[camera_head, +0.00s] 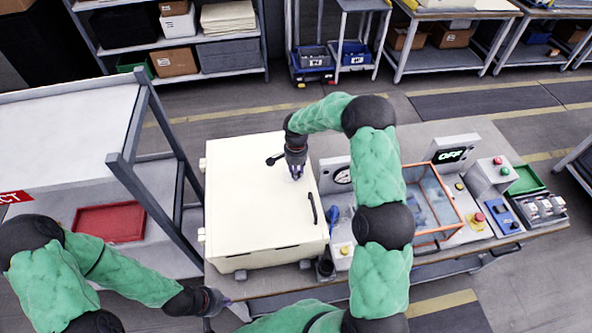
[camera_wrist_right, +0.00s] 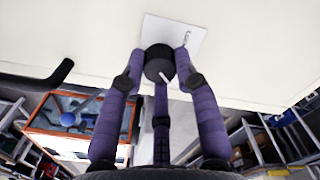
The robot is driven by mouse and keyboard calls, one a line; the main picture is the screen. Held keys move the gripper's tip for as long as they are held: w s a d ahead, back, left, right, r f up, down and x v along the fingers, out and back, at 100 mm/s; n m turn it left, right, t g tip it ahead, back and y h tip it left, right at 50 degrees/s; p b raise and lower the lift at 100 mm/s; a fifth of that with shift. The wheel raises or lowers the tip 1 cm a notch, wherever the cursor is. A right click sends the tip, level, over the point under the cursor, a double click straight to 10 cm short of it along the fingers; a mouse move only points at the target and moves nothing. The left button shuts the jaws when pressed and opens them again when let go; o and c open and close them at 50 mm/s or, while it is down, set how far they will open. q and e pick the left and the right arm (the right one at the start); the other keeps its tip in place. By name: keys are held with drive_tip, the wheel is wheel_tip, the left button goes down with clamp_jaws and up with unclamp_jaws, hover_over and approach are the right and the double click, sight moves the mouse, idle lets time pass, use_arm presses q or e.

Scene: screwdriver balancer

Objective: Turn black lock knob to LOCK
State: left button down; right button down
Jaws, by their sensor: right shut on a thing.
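The black lock knob (camera_wrist_right: 158,62) is round and sits on a small white plate (camera_wrist_right: 188,33) on the face of the cream cabinet (camera_head: 262,220). A short white mark on the knob points down and slightly right in the right wrist view. Small lettering on the plate is too small to read fully. My right gripper (camera_head: 296,174) is at the cabinet's top face; in the right wrist view its purple fingers (camera_wrist_right: 157,72) close on the knob from both sides. The fingers hide the knob in the head view. My left gripper (camera_head: 216,302) is low at the bench's front left edge, away from the knob.
A black bar handle (camera_head: 311,208) is on the cabinet, right of my right gripper. An orange-framed clear box (camera_head: 432,203), an OFF display (camera_head: 449,155) and button boxes crowd the bench's right side. A red tray (camera_head: 109,222) is on the left rack.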

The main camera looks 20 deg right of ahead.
drive_tip(key=n+b, duration=0.2)
drive_tip(key=n, duration=0.1)
drive_tip(key=shift+f+n, duration=0.1)
drive_tip(key=shift+n, duration=0.2)
drive_tip(key=n+b, duration=0.2)
drive_tip(key=n, duration=0.2)
drive_tip(key=shift+n, duration=0.3)
drive_tip(key=n+b, duration=0.1)
drive_tip(key=n, duration=0.8)
drive_tip(key=shift+n, duration=0.4)
drive_tip(key=c, duration=0.9)
unclamp_jaws()
drive_tip(key=shift+r, duration=0.25)
